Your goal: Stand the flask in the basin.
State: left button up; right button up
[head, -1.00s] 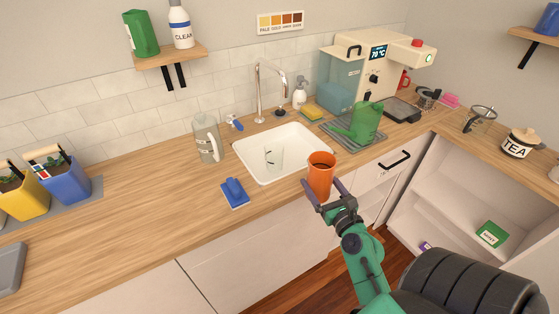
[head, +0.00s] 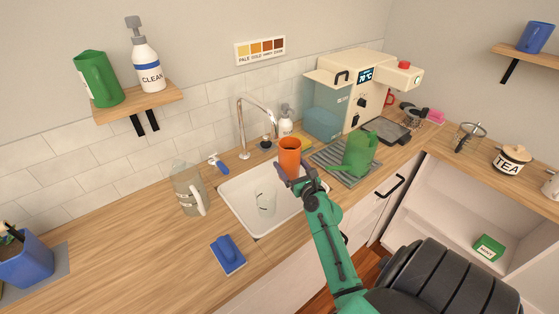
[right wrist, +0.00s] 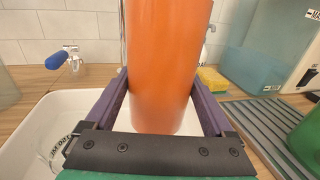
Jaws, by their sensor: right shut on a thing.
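The orange flask (head: 289,158) is upright in my right gripper (head: 292,176), whose jaws are shut on its sides. It also fills the middle of the right wrist view (right wrist: 165,60), between the purple fingers (right wrist: 160,88). The white basin (head: 232,196) is sunk in the counter. The flask appears held up over the basin's right part; its height above the floor of the basin is hard to tell. A clear glass vessel (head: 265,203) with dark print is in the basin, left of the flask. My left gripper is not in view.
The tap (head: 242,130) rises behind.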

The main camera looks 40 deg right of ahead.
jog(key=w+d+f+b, duration=0.1)
jog(key=w+f+b, duration=0.2)
jog(key=w+f, duration=0.2)
jog(key=shift+x, duration=0.85)
jog(key=o, duration=1.5)
jog(key=shift+d, duration=0.15)
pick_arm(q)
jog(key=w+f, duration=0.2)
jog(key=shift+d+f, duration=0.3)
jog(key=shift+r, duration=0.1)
pick_arm(e)
jog(key=shift+r, duration=0.1)
